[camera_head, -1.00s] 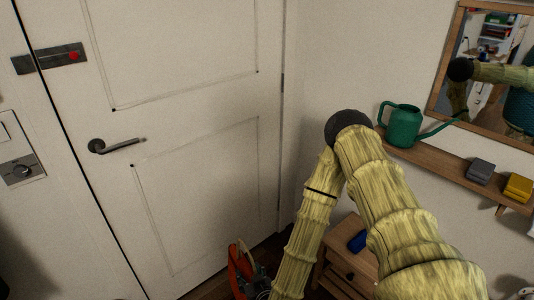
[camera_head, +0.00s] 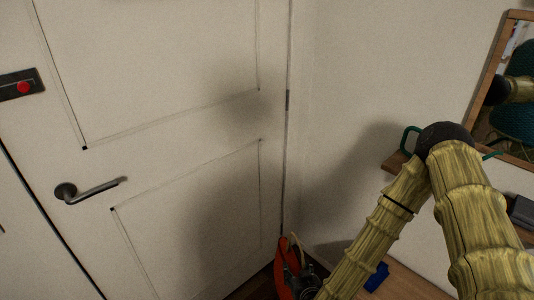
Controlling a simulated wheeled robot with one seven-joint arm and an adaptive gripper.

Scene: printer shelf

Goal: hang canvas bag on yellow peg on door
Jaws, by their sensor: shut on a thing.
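My gripper (camera_head: 309,279), a dark shape at the lower end of my arm, is partly in view at the bottom edge, right of the door. It is shut on an orange-red bag (camera_head: 283,272) with a pale strap loop, which I take for the canvas bag; most of it is cut off by the frame. The white door (camera_head: 185,130) with recessed panels fills the left and middle. No yellow peg shows on the visible part of the door.
A dark lever handle (camera_head: 90,191) and a latch with a red dot (camera_head: 20,86) stick out on the left. On the right are a wooden shelf (camera_head: 398,162), a mostly hidden green watering can (camera_head: 408,138), a framed mirror (camera_head: 490,70) and a blue object (camera_head: 377,277) on a wooden surface.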

